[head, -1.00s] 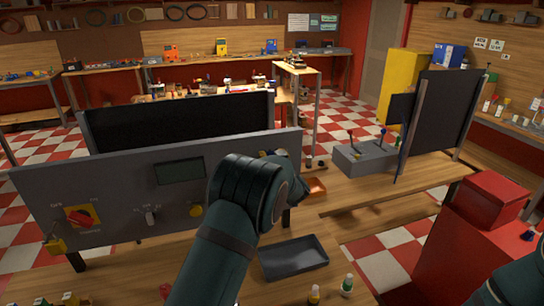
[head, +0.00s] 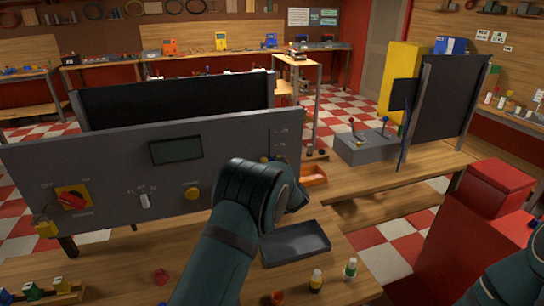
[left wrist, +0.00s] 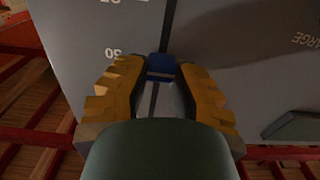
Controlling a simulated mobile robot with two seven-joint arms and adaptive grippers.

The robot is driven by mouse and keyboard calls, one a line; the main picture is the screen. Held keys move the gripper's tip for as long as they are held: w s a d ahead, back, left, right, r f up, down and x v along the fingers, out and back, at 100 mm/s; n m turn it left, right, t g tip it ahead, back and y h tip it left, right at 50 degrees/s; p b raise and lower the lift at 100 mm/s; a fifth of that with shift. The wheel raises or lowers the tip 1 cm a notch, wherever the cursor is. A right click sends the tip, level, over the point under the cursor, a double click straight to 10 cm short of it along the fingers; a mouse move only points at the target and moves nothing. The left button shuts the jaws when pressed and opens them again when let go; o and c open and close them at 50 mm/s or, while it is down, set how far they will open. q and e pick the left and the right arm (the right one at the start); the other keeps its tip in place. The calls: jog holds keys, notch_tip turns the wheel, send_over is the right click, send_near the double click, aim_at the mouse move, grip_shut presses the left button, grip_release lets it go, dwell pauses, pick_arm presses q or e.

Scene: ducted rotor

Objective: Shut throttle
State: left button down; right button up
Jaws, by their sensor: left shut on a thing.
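The wide grey upright panel (head: 110,165) stands on the bench at the left of the head view. In the left wrist view, a blue slider knob (left wrist: 161,66) sits in a long dark slot on the panel face, with printed numbers to the left of the slot. My left gripper (left wrist: 160,80) has its yellow fingers shut on this blue knob, one on each side. In the head view my left arm reaches the panel's right end and hides most of the gripper. Part of my right arm shows at the lower right; its gripper is out of view.
The panel also bears a red rotary switch (head: 72,200), a white toggle (head: 144,201) and a yellow button (head: 192,194). A grey lever box (head: 370,150) and a red cabinet (head: 470,250) stand right.

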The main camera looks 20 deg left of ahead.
pick_arm(q)
notch_tip(320, 180, down, 10)
jog(key=b, duration=0.6)
jog(key=shift+f, duration=0.25)
jog(key=c, duration=0.9)
grip_release()
jog(key=shift+o, duration=0.8)
jog(key=shift+w+a, duration=0.1)
jog(key=v, duration=1.2)
